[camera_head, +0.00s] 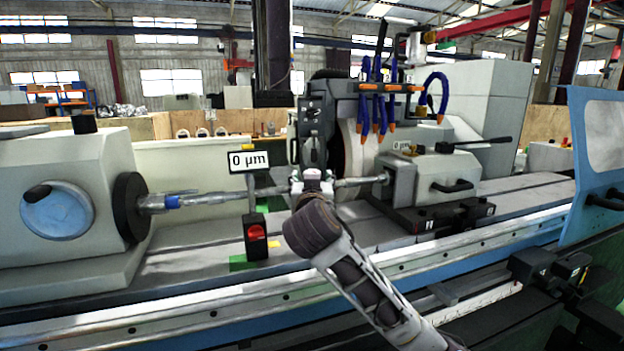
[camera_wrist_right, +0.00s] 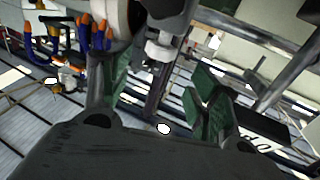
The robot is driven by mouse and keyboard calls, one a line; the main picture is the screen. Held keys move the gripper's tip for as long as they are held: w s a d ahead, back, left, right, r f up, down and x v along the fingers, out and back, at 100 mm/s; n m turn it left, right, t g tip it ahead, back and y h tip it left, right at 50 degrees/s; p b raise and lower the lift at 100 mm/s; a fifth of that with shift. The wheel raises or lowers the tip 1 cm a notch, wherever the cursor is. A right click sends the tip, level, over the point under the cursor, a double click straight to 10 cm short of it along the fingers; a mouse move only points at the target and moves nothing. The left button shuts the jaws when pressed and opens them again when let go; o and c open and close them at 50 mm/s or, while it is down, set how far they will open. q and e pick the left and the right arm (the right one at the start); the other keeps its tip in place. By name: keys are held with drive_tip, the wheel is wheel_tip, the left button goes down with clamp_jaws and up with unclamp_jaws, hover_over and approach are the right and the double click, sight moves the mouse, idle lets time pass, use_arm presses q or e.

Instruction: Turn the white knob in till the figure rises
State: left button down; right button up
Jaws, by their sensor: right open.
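A small display reading "0 µm" (camera_head: 248,160) stands on a post left of the middle in the head view. My right arm comes in from the lower right, and its gripper (camera_head: 313,182) is at the middle of the machine by the workpiece bar, largely hidden behind my own wrist. In the right wrist view the gripper (camera_wrist_right: 158,80) is open, its two green-sided fingers apart. A whitish rounded part (camera_wrist_right: 160,50), which looks like the white knob, shows beyond and between the fingers. I cannot tell whether they touch it. My left gripper is not in view.
The headstock (camera_head: 65,200) stands at left and the tailstock (camera_head: 445,178) at right, with the bar (camera_head: 225,197) between them. Blue hoses with orange tips (camera_head: 375,105) hang above. A blue door (camera_head: 592,160) is at far right.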

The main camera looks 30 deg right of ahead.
drive_tip(key=shift+v, duration=2.2)
idle(0.5)
